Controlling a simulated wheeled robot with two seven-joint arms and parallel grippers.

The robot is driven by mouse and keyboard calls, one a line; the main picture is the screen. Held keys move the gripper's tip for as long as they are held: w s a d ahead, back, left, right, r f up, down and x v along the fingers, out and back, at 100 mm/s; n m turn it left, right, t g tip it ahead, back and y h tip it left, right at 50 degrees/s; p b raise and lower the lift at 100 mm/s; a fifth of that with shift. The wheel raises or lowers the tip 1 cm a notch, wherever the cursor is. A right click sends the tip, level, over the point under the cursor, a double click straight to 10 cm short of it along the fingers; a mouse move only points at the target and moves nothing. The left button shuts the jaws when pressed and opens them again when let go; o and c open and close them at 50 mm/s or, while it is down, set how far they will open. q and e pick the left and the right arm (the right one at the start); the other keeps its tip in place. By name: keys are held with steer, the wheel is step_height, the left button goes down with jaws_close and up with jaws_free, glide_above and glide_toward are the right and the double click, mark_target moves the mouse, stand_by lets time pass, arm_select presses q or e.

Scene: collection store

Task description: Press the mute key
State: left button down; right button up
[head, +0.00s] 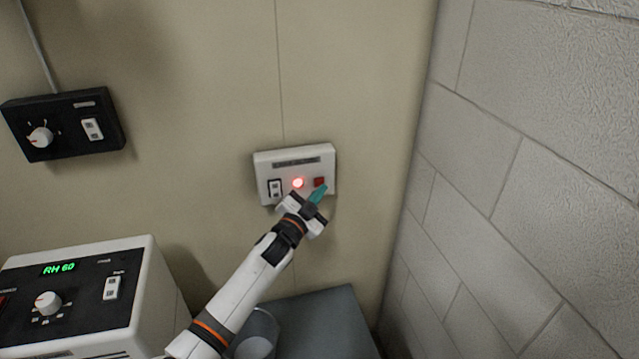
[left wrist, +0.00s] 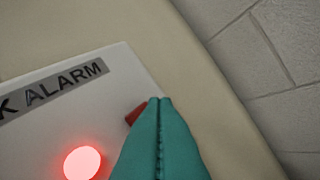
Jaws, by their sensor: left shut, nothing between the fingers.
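A white alarm box (head: 293,160) is mounted on the beige wall, with a lit red lamp (head: 298,183), a rocker switch (head: 275,188) on its left and a red key (head: 320,182) on its right. In the left wrist view its label (left wrist: 52,87) ends in "K ALARM", and the lamp (left wrist: 82,163) glows. My left gripper (head: 317,193), with teal fingers, is shut and empty, its tips at the red key. In the left wrist view the fingertips (left wrist: 160,100) overlap the red key (left wrist: 135,114), partly hiding it. I cannot tell whether they touch it. My right gripper is out of view.
A black control box (head: 65,104) with a knob and a switch hangs on the wall at left. A white unit (head: 140,292) reading "RH 60" stands at lower left. A grey surface (head: 330,325) lies below the alarm box. A block wall (head: 540,170) stands close on the right.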

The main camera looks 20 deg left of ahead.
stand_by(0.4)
arm_select(q)
steer(key=shift+w+a, duration=0.3)
steer(key=shift+w, duration=0.1)
steer(key=shift+w+a+b, duration=0.25)
steer(key=shift+w+b, duration=0.1)
stand_by(0.7)
stand_by(0.3)
steer(key=shift+s+d+p, duration=0.45)
steer(key=shift+s+d, duration=0.05)
steer(key=shift+s, duration=0.25)
steer(key=s+d+p, duration=0.1)
steer(key=s, duration=0.1)
steer(key=s+d+p, duration=0.1)
steer(key=s, duration=0.1)
steer(key=shift+d, duration=0.4)
